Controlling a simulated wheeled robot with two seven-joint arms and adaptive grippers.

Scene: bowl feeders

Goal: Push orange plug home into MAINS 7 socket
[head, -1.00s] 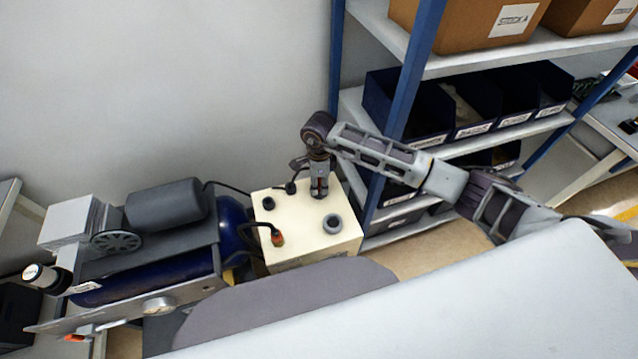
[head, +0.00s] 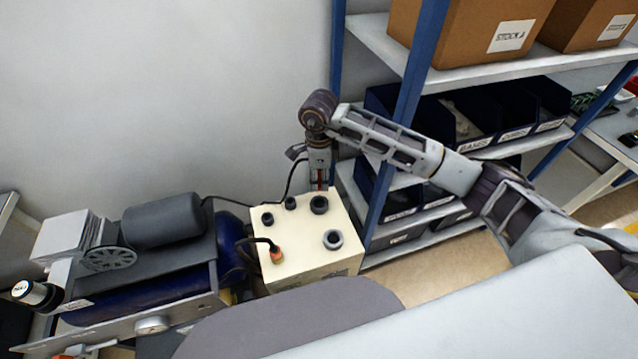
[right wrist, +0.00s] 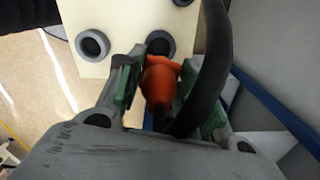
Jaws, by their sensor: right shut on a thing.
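My right gripper (head: 319,180) is above the back edge of a cream box (head: 300,272), pointing down. In the right wrist view its green-padded fingers (right wrist: 155,88) are shut on an orange plug (right wrist: 161,85) with a thick black cable. The plug's nose is near a dark round socket (right wrist: 160,44); whether they touch cannot be told. In the head view a dark socket (head: 319,204) lies open just in front of the gripper, and the held plug is mostly hidden. No MAINS 7 label is legible. My left gripper is not in view.
Another orange plug (head: 277,256) sits in the box's front left socket. A grey-ringed socket (head: 333,240) and two smaller dark ones are on the top. A compressor (head: 150,265) stands left; a blue-post shelf (head: 412,85) with bins stands right.

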